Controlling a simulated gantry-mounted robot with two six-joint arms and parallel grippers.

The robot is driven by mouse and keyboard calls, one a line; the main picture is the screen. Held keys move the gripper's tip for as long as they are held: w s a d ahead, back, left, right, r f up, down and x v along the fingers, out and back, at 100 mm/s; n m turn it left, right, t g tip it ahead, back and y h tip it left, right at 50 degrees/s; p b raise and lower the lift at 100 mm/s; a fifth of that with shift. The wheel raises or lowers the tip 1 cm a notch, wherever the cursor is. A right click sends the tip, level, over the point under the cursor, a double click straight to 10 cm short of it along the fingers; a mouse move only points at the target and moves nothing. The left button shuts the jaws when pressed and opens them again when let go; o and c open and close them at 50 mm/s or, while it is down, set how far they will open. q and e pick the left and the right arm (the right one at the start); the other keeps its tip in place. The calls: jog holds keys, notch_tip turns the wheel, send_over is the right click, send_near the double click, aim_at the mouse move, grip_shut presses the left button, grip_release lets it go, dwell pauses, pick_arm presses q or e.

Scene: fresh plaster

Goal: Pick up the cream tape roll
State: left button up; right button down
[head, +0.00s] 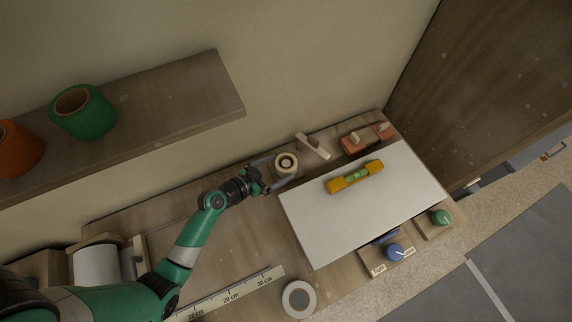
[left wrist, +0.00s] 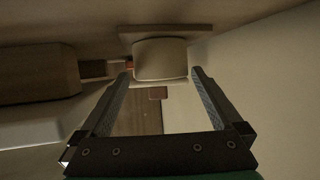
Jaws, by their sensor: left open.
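The cream tape roll (head: 287,161) sits near the wall at the back of the wooden bench, its round end and hole facing up. In the left wrist view a pale cream rounded body (left wrist: 160,60), which looks like the same roll, lies between the tips of the two fingers. My left gripper (head: 281,169) is open, with its fingers reaching to either side of the roll. It also shows in the left wrist view (left wrist: 160,78), where I cannot tell whether the fingers touch the roll. My right gripper is not in view.
A pale board (head: 350,215) carries a yellow level (head: 355,177). A light wooden piece (head: 313,146) lies just right of the roll. A grey-white ring (head: 299,285) and a ruler (head: 230,295) lie in front. A shelf (head: 190,95) holds green (head: 92,120) and orange (head: 22,155) rolls.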

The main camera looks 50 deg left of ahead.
aim_at(285, 164)
pick_arm(q)
jog(key=x, duration=0.4)
jog(key=shift+a, duration=0.1)
jog(key=shift+c, duration=0.2)
jog(key=c, duration=1)
jog(key=shift+c, duration=0.2)
jog(key=shift+r, duration=0.15)
